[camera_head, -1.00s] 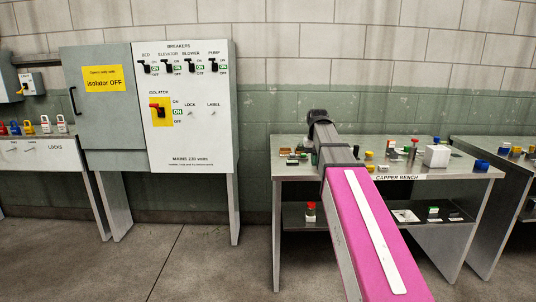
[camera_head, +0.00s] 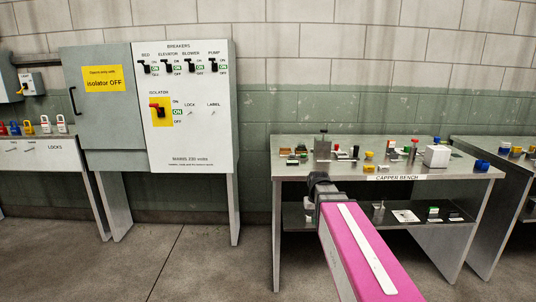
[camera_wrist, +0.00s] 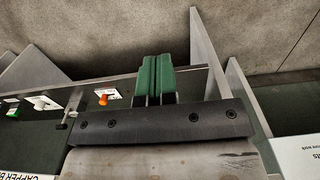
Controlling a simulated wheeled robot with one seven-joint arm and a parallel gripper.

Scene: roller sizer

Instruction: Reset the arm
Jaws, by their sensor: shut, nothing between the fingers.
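My arm, pink with a white strip, reaches up from the bottom of the head view, its dark wrist end in front of the capper bench (camera_head: 290,168). The fingers of my gripper are hard to make out there. In the wrist view my gripper (camera_wrist: 157,75) shows two green fingers side by side, shut with nothing between them. They point out beside the bench's lower shelf and a grey leg panel (camera_wrist: 205,50).
The breaker panel (camera_head: 185,140) stands left, with the isolator switch (camera_head: 159,110) on it. The locks table (camera_head: 40,155) is further left. Small items, including a white box (camera_head: 437,156), stand on the capper bench. Another bench (camera_head: 505,170) is at right. Floor is clear between panel and bench.

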